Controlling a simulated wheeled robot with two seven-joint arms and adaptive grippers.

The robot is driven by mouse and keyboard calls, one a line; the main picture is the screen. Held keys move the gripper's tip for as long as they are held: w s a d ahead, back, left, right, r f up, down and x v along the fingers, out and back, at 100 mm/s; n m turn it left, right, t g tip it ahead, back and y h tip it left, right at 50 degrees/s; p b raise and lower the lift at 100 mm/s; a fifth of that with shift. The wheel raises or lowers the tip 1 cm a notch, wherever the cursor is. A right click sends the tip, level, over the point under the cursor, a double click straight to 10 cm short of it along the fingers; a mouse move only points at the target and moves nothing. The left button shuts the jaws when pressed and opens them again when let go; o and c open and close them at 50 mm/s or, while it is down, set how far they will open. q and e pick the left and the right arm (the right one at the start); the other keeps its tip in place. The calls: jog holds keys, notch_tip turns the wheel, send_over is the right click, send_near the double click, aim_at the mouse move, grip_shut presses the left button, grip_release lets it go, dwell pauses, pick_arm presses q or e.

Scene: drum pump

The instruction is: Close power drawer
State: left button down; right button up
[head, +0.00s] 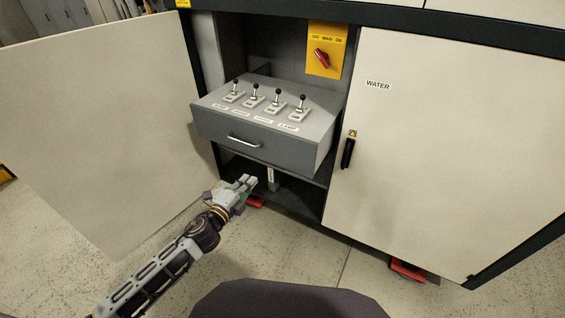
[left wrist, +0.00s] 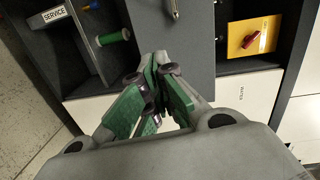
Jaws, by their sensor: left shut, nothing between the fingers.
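The power drawer (head: 262,135) is a grey box that stands pulled out of the open cabinet. Several black-knobbed toggle switches stand on its top, and a silver handle (head: 244,141) is on its front. In the left wrist view the drawer front (left wrist: 186,45) and part of the handle (left wrist: 173,8) show at the top. My left gripper (head: 249,182) is below and in front of the drawer front, apart from the handle. Its green-padded fingers (left wrist: 163,75) are shut with nothing between them. My right gripper is not in view.
The left cabinet door (head: 100,120) is swung wide open. The right door (head: 430,150), labelled WATER, is closed. A yellow plate with a red rotary switch (head: 322,58) is behind the drawer. A lower shelf with a SERVICE label (left wrist: 56,14) and a green cylinder (left wrist: 113,37) lies below.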

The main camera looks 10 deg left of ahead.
pick_arm(q)
jog(key=shift+m+h, duration=0.6)
jog(key=shift+m, duration=0.1)
jog(key=d+r, duration=0.1)
jog(key=s+d+r+b, duration=0.1)
jog(key=r, duration=0.1)
jog(key=shift+d, duration=0.4)
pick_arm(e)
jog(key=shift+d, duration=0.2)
pick_arm(q)
jog(key=shift+w+d, duration=0.1)
jog(key=shift+w, duration=0.05)
send_near(280, 149)
jog(key=shift+x, duration=2.6)
jog(key=shift+w+d+f, duration=0.2)
jog(key=shift+w+d, duration=0.05)
jog(key=shift+w, duration=0.25)
jog(key=shift+w+d, duration=0.15)
jog(key=shift+w, duration=0.25)
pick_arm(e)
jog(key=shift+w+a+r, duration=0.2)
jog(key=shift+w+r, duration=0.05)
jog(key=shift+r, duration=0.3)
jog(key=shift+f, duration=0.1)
